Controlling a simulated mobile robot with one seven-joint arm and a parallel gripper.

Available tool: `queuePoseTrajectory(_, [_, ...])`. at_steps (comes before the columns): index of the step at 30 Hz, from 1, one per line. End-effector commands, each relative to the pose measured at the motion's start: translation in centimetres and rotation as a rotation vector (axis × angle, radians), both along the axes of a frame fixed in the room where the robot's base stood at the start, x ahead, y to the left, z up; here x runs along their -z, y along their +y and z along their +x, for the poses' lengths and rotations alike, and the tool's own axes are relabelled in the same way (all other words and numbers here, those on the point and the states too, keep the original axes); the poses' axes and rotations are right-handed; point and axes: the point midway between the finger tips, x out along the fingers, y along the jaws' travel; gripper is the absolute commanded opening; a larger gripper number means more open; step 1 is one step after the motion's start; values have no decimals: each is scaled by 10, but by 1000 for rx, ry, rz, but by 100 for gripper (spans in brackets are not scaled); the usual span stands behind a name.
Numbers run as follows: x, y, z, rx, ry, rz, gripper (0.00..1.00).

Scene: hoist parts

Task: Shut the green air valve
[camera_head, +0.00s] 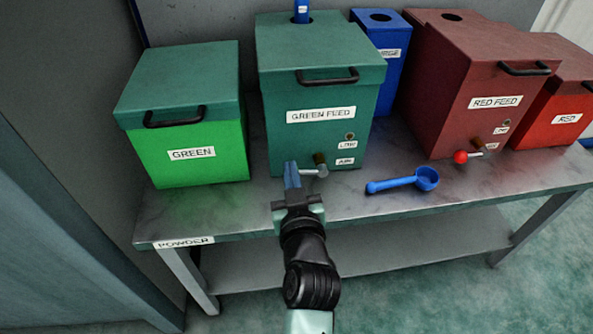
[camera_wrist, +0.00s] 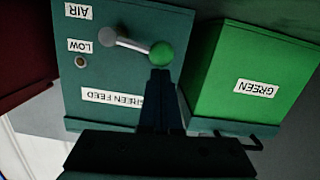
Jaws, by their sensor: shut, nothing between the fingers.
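The green feed bin (camera_head: 290,140) stands on the bench, with a small valve low on its front beside the AIR label (camera_head: 346,161). The valve's grey lever (camera_head: 312,173) runs sideways to the left; its end is hidden behind my fingers in the head view. In the upside-down wrist view the green ball knob (camera_wrist: 162,52) and the pale hub end of the lever (camera_wrist: 110,33) both show. My gripper (camera_head: 291,168) is shut and empty. Its fingertips (camera_wrist: 161,74) lie right at the knob; I cannot tell whether they touch it.
A green bin (camera_head: 190,135) stands left of the feed bin. A blue scoop (camera_head: 405,182) lies on the bench to the right. The red feed bin (camera_head: 465,90) has a red-knobbed valve (camera_head: 461,157). A blue box (camera_head: 392,60) and red bin (camera_head: 560,100) stand behind and right.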

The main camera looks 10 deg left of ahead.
Motion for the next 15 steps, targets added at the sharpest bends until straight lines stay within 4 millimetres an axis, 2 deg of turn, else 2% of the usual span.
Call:
queuePoseTrajectory(6, [7, 3, -1, -1, -28, -85, 0])
queuePoseTrajectory(15, [9, 5, -1, -1, -41, -124, 0])
